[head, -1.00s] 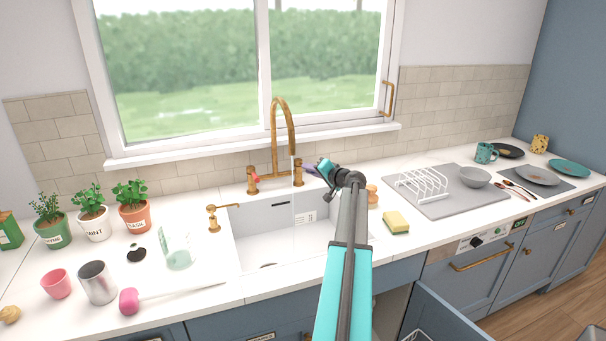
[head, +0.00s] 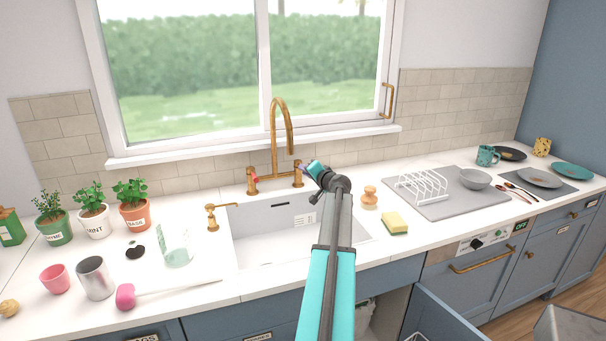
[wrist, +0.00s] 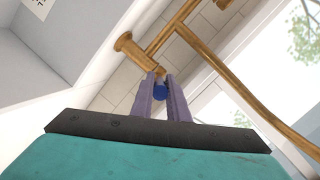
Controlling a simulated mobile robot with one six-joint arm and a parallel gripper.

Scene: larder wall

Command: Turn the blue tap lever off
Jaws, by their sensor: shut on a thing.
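The brass tap (head: 274,140) stands behind the white sink, with its tall curved spout over the basin. Its blue lever end (wrist: 159,91) shows in the wrist view between my two purple fingers, beside the brass tap body (wrist: 135,48). My gripper (wrist: 160,88) is shut on this blue lever. In the head view my gripper (head: 304,168) is at the tap's right-hand side, and my wrist hides the lever. The red-marked lever (head: 254,178) is on the left-hand side. No stream shows below the spout.
The white sink (head: 262,228) lies below the tap. A yellow sponge (head: 394,223), a wooden-handled brush (head: 369,195) and a grey mat with a white rack (head: 422,186) are to the right. Potted herbs (head: 133,210) and a clear glass (head: 175,248) stand left.

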